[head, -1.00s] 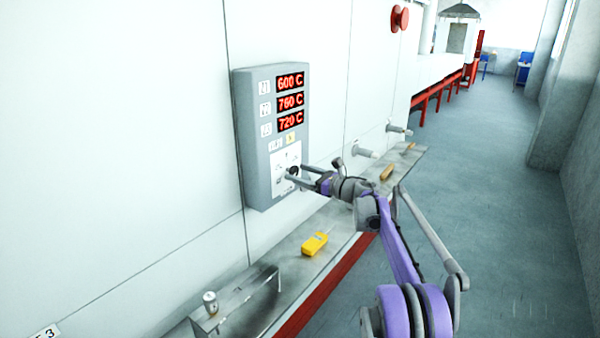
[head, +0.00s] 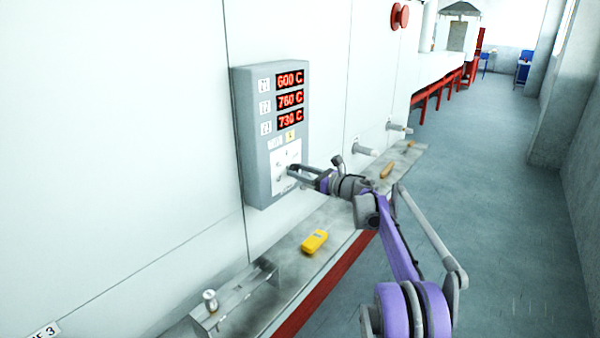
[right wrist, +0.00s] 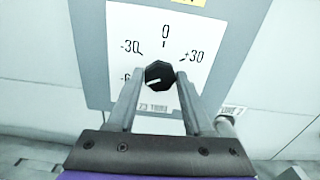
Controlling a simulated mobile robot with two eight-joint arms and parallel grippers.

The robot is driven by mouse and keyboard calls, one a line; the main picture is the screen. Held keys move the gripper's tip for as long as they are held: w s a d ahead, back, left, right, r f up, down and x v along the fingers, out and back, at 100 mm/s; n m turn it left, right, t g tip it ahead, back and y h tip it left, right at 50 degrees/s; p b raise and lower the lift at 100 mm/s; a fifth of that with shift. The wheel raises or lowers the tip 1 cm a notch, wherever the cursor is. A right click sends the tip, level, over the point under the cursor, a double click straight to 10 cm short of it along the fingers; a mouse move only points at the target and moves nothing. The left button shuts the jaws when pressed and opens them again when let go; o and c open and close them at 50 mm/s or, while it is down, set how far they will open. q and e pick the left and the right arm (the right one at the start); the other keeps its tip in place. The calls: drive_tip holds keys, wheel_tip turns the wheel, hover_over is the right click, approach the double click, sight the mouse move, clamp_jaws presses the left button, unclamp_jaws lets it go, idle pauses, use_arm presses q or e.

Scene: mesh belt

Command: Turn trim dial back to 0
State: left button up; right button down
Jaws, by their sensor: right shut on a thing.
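The trim dial is a black faceted knob (right wrist: 158,74) on a white plate (right wrist: 185,30) marked -30, 0 and +30, with a partly hidden label starting "-6" at the lower left. The knob's white line points to the lower left, near that label, away from the 0 at the top. My right gripper (right wrist: 161,77) is shut on the knob, one finger on each side. In the head view my right gripper (head: 291,170) reaches the plate low on the grey panel (head: 250,150) and hides most of the knob. My left gripper is not in view.
The panel's red displays (head: 290,98) read 600 C, 760 C and 730 C. Below, a ledge (head: 270,285) carries a yellow handheld device (head: 314,242) and a small metal cylinder (head: 210,300). A red mushroom button (head: 400,16) is higher up. The floor at right is clear.

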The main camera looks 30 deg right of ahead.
drive_tip(key=m, duration=0.5)
drive_tip(key=shift+f+m, duration=0.1)
drive_tip(key=shift+m, duration=0.2)
drive_tip(key=m+b, duration=0.1)
drive_tip(key=m, duration=0.5)
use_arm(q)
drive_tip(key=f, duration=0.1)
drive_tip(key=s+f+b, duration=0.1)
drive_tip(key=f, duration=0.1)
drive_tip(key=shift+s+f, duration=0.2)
use_arm(e)
drive_tip(key=m, duration=1.1)
drive_tip(key=shift+f+m, duration=0.1)
drive_tip(key=shift+m, duration=0.3)
drive_tip(key=shift+c, duration=1.5)
unclamp_jaws()
